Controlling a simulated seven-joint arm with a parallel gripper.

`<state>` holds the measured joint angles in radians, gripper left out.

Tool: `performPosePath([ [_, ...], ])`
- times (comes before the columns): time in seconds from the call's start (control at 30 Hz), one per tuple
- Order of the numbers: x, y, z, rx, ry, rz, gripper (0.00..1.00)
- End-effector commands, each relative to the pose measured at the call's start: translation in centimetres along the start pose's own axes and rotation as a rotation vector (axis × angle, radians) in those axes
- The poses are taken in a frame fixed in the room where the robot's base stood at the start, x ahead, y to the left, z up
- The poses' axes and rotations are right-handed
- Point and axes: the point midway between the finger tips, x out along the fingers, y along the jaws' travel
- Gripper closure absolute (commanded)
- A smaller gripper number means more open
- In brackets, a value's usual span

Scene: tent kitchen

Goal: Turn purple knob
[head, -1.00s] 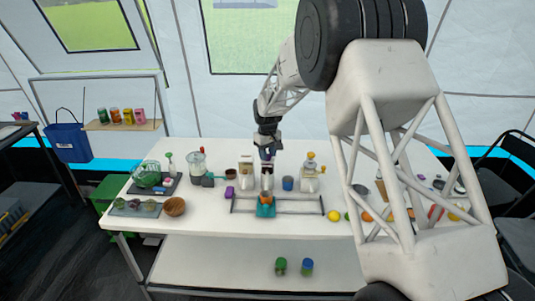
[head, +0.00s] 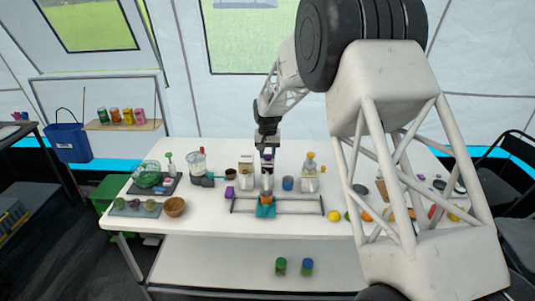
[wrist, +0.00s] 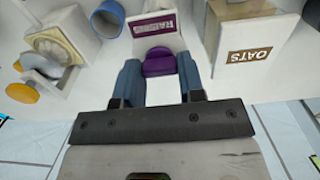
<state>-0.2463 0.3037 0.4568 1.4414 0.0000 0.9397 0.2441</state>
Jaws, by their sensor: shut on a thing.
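The purple knob (wrist: 159,63) sits between the two blue fingers of my gripper (wrist: 160,78) in the wrist view. The gripper is shut on it, one finger on each side. Beside it is a white panel with a purple label (wrist: 155,27), only partly readable. In the head view my gripper (head: 267,150) is over the middle of the table, above the dispenser there. The knob is small and partly hidden by my gripper in that view.
A dispenser labelled OATS (wrist: 247,55) stands close to one finger, and one with a yellow knob (wrist: 22,93) on the other side. A blue cup (head: 288,183) is nearby. A teal holder (head: 265,211) on a rail (head: 300,200) sits in front.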

Motion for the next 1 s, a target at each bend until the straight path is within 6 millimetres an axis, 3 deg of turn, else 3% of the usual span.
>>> performPosePath([
  [0.33, -0.04, 0.00, -0.02, 0.003, 0.001, 0.000, 0.88],
  [0.37, -0.04, 0.00, -0.02, 0.003, 0.001, 0.000, 0.61],
  [0.5, -0.03, 0.00, -0.01, 0.003, 0.000, 0.000, 0.39],
  [1.0, -0.93, 0.00, -0.02, 0.002, 0.001, 0.000, 0.38],
])
